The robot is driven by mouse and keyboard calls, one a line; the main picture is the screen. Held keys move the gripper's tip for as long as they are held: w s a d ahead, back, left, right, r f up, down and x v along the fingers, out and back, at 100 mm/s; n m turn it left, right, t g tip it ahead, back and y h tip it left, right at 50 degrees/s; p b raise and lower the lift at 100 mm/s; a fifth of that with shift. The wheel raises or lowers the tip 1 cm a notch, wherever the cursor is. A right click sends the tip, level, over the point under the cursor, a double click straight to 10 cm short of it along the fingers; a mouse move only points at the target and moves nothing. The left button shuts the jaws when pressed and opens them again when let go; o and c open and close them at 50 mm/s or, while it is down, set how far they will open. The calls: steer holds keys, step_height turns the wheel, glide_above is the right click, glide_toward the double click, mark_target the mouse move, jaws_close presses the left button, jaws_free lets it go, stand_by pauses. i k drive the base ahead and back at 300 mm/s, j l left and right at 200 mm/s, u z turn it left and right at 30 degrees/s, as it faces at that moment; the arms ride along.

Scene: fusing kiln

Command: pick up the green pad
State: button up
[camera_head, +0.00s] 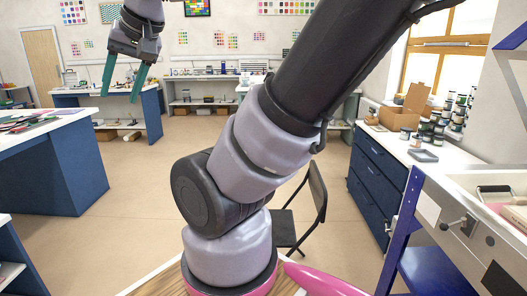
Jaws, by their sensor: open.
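My gripper (120,98) is at the upper left, raised in the air with its two teal fingers pointing down and spread apart. Nothing shows between the fingers. I cannot make out a green pad in this view. Flat sheets and small coloured pieces lie on the white-topped table (22,140) at the left, too small to tell apart. My arm crosses the middle and upper right and hides part of the room behind it.
A blue cabinet (372,188) with a white top at the right carries jars (437,130), a cardboard box (413,103) and a small grey tray (423,155). A dark chair (312,205) stands behind my arm. Blue-framed equipment (398,232) is at the lower right. The floor (133,200) at centre left is clear.

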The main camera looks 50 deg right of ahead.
mark_target(35, 121)
steer(key=z, duration=3.05)
steer(key=u, duration=3.05)
steer(key=i, duration=1.05)
steer(key=i+l, duration=0.1)
steer(key=i, duration=2.05)
steer(key=i+l+u, duration=0.1)
steer(key=i, duration=0.95)
steer(key=i+l, duration=0.15)
steer(key=i, duration=0.9)
